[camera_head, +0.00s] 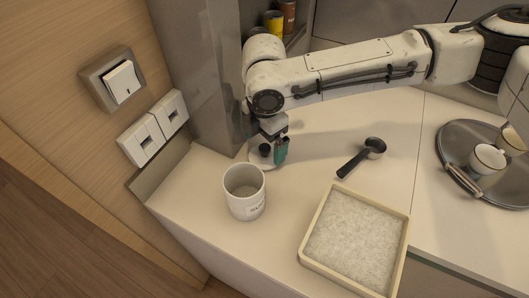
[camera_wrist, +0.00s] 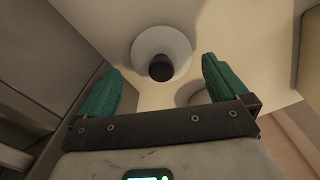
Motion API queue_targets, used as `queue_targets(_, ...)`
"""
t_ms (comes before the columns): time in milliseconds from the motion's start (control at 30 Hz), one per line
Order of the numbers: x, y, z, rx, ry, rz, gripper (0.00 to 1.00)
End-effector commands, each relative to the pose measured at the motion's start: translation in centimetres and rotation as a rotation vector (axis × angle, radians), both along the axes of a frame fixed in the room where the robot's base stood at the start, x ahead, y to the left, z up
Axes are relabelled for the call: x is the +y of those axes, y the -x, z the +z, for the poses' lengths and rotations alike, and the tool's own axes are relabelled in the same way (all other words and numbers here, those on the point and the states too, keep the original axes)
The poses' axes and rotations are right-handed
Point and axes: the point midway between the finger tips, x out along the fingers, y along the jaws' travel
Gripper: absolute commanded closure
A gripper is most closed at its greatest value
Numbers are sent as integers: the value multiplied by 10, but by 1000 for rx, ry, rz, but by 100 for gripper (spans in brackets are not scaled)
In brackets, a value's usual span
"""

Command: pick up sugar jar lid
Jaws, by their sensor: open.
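The sugar jar lid is a pale round disc with a dark knob. In the head view the lid (camera_head: 257,162) lies on the counter behind the jar, partly hidden by my gripper (camera_head: 272,153). In the wrist view the lid (camera_wrist: 150,40) with its dark knob (camera_wrist: 161,68) lies ahead, between the lines of the two green fingers. My gripper (camera_wrist: 163,82) is open there, with nothing between the fingers. The white sugar jar (camera_head: 245,196) stands upright and lidless on the counter, with dark lettering on its side.
A dark scoop (camera_head: 362,156) lies right of the lid. A square tray of white grains (camera_head: 400,243) is at the front. A round metal tray (camera_head: 452,150) with cups (camera_head: 487,158) is at far right. A grey column (camera_head: 205,75) stands close behind the lid.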

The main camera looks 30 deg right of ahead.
Motion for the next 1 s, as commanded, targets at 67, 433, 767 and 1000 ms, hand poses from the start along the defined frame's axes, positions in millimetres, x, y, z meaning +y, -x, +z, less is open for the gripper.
queue_targets(67,0,1,-11,3,2,0,0)
queue_targets(433,0,1,-32,0,0,-2,0)
queue_targets(767,0,1,-32,1,0,-2,25)
queue_targets(1000,0,1,-32,0,0,-2,47)
